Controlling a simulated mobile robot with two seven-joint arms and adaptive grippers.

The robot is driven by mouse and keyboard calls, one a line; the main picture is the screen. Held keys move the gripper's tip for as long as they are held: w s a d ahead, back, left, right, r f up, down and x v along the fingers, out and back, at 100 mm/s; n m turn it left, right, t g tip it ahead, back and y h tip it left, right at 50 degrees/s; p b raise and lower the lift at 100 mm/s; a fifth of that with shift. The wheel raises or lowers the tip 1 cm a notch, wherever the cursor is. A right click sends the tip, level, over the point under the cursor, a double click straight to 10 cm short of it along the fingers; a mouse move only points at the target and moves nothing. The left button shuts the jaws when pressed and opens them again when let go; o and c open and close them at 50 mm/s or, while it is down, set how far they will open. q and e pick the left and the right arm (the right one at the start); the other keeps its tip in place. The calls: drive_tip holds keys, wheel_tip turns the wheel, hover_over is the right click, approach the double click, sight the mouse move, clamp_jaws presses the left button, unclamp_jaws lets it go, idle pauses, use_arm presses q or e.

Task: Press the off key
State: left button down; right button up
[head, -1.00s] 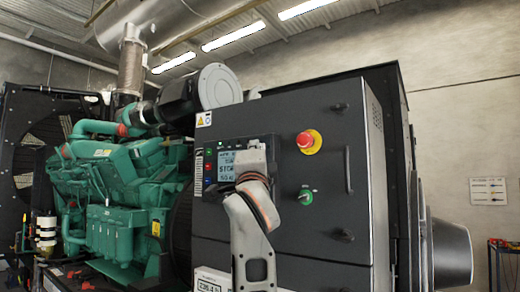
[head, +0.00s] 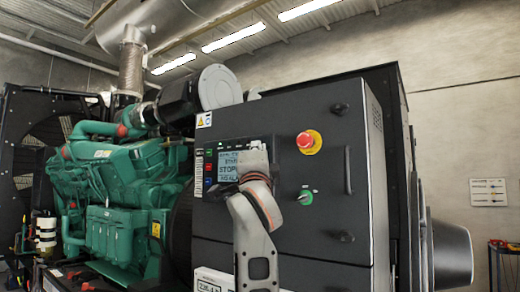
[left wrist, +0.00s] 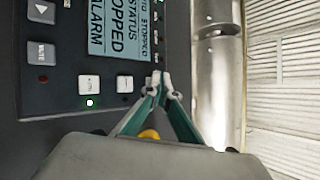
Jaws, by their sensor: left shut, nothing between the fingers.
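The control panel shows in the head view with its lit display (head: 229,167) and a column of small keys (head: 208,168) on its left. In the left wrist view the display (left wrist: 128,38) is turned sideways and reads "STOPPED", "STATUS" and "ALARM". Two pale keys (left wrist: 89,85) (left wrist: 125,84) sit beside it, with a green light lit by the left one. Their labels are too small to read, so I cannot tell which is the off key. My left gripper (left wrist: 161,88) is shut and empty, its tips just right of the nearer pale key. It also covers the panel's right part in the head view (head: 254,153).
A red emergency stop button (head: 306,142) on a yellow ring and a green rotary switch (head: 305,199) lie right of the panel on the black cabinet (head: 340,240). A vertical door handle (head: 348,170) stands out farther right. The green engine (head: 110,185) is at left.

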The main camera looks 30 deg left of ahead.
idle(0.3)
use_arm(q)
drive_tip(key=shift+s+b, duration=0.3)
drive_tip(key=shift+s, duration=0.55)
drive_tip(key=s, duration=0.6)
drive_tip(key=shift+a+b, duration=0.3)
drive_tip(key=shift+b, duration=0.15)
idle(0.4)
